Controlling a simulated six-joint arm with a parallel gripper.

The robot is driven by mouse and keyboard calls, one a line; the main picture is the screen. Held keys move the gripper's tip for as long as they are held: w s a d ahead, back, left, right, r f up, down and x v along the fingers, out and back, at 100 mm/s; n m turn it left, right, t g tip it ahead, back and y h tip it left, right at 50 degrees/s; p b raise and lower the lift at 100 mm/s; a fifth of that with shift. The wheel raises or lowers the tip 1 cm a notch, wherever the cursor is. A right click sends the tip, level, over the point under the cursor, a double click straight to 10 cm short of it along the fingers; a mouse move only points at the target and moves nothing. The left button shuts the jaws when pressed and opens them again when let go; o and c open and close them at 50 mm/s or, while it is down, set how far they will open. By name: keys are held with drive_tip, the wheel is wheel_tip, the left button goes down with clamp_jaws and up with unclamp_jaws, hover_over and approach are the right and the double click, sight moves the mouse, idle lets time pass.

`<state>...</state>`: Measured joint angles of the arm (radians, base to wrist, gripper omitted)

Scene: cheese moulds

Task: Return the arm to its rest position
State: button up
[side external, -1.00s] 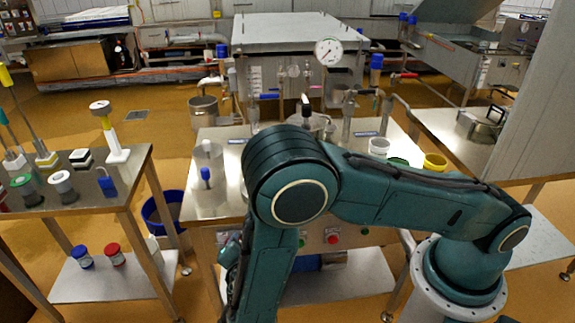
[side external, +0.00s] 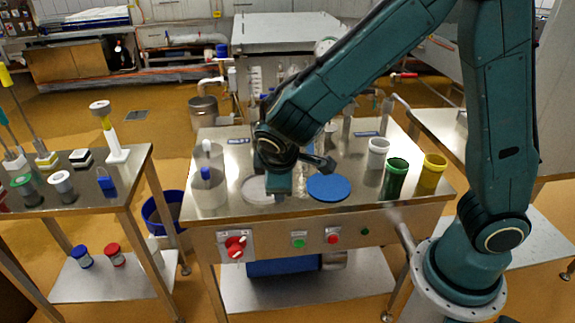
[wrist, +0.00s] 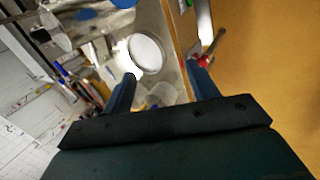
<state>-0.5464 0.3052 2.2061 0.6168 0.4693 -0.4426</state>
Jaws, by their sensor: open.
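My gripper (wrist: 162,84) is open and empty in the wrist view, with its two dark fingers well apart. In the side view my wrist is over the metal work table (side external: 290,212), in front of the area between a pale round disc (side external: 254,190) and a blue round disc (side external: 328,187). The fingertips are hard to make out there. In the wrist view the pale disc (wrist: 146,54) shows beyond the fingers, apart from them.
White (side external: 378,152), green (side external: 395,178) and yellow (side external: 432,168) moulds stand at the table's right. A white cylinder with a blue knob (side external: 208,188) stands at its left. A side table (side external: 70,195) with tools is further left. Pipes and a gauge are behind my arm.

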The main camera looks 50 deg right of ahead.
drive_tip(key=s+d+r+m+t+y, duration=0.1)
drive_tip(key=s+d+r+m+y, duration=0.1)
drive_tip(key=s+r, duration=0.5)
drive_tip(key=s+d+r+m+y, duration=0.2)
drive_tip(key=s+d+r+m, duration=0.2)
drive_tip(key=s+r, duration=0.3)
drive_tip(key=s+m, duration=0.1)
drive_tip(key=s, duration=0.4)
drive_tip(key=shift+s+d+m+t+y, duration=0.2)
drive_tip(key=shift+s+m+t+y, duration=0.1)
drive_tip(key=shift+t+y, duration=0.1)
